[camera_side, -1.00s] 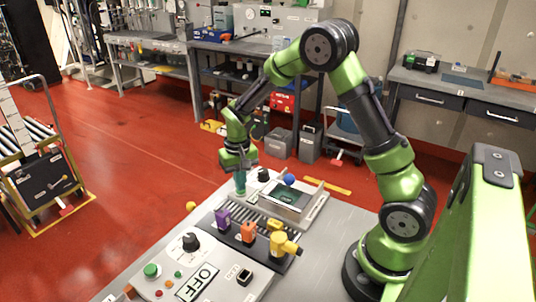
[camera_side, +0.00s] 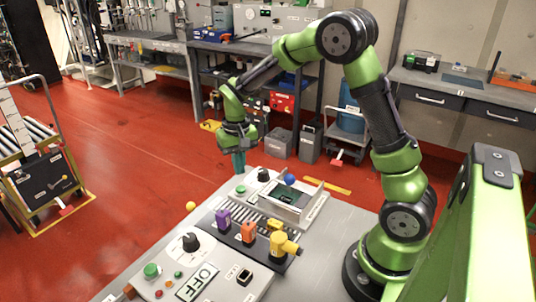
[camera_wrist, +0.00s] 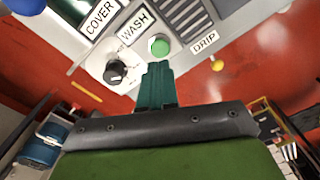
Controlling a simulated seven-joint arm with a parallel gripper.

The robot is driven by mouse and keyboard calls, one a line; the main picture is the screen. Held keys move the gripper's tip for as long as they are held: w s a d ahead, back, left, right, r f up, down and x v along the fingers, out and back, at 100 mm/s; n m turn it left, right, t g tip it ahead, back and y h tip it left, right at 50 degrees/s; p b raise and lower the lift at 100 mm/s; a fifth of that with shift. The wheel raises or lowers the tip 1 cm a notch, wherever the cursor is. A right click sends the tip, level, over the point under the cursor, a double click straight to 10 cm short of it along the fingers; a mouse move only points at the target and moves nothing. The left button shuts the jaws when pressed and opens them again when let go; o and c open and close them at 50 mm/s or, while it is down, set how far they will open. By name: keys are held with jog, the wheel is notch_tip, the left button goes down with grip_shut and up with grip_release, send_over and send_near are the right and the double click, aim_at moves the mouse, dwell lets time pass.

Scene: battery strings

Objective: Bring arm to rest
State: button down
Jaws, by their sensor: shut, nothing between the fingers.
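My gripper (camera_side: 239,163) is on the green and black arm, raised above the far end of the control panel. Its teal fingers point down and are shut with nothing between them. In the wrist view my gripper (camera_wrist: 157,70) shows its closed fingertips just below a green button (camera_wrist: 159,45), apart or touching I cannot tell there. In the side view the green button (camera_side: 240,190) sits below the fingertips with a gap between them. A black knob (camera_side: 263,174) stands to the right of the button.
Purple (camera_side: 223,218), orange (camera_side: 248,231) and yellow (camera_side: 281,243) pieces stand on the panel's middle. A blue ball (camera_side: 290,180) is by a framed tray (camera_side: 288,205). A yellow ball (camera_side: 190,206) is at the panel's left edge. Space above the panel is free.

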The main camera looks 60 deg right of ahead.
jog(key=shift+s+a+f, duration=0.2)
jog(key=shift+s+f, duration=0.1)
jog(key=shift+s, duration=0.2)
jog(key=s+a+r+n+t+y, duration=0.1)
jog(key=s+a+r+t, duration=0.2)
jog(key=s+r, duration=0.5)
jog(key=s+a+r+n+t+y, duration=0.1)
jog(key=s+a+r+t, duration=0.3)
jog(key=s+r, duration=0.4)
jog(key=shift+s+a, duration=0.65)
jog(key=shift+a, duration=0.2)
